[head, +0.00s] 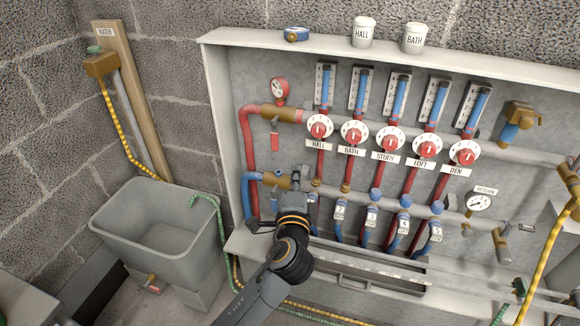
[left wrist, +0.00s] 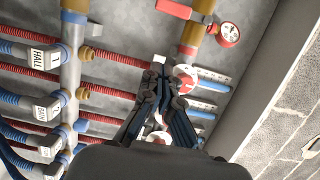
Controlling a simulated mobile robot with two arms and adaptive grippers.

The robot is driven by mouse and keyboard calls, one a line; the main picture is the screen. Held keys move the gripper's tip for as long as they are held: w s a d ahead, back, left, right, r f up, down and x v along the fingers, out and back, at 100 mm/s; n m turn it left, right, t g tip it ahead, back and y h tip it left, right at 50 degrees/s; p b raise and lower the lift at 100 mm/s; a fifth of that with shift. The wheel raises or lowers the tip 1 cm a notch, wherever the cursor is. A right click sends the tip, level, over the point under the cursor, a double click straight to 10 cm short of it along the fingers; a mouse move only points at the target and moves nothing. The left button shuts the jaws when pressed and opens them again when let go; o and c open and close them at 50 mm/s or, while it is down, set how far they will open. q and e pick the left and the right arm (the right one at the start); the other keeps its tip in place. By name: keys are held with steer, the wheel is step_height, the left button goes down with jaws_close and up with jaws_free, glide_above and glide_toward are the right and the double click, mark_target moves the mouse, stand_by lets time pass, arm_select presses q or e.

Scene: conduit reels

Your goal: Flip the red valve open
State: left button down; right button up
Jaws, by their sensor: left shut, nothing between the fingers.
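The red valve's lever (head: 274,142) hangs straight down from a brass valve body (head: 283,114) on the red pipe at the cabinet's upper left. It lies across the pipe's direction. In the left wrist view the red lever (left wrist: 174,9) shows at the top edge, beside the brass body. My left gripper (head: 302,178) is shut and empty, in front of the panel, lower than the red lever and to its right. Its closed fingertips (left wrist: 158,78) point toward the panel, apart from the lever. My right gripper is not in view.
A red gauge (head: 280,89) sits above the red valve. A grey tub (head: 120,237) stands at the left.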

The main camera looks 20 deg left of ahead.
mark_target(275, 141)
arm_select(q)
steer(key=w+a, duration=0.5)
steer(key=w, duration=0.3)
steer(key=shift+w+a+b, duration=0.3)
steer(key=shift+a+b, duration=0.05)
steer(key=shift+a, duration=0.05)
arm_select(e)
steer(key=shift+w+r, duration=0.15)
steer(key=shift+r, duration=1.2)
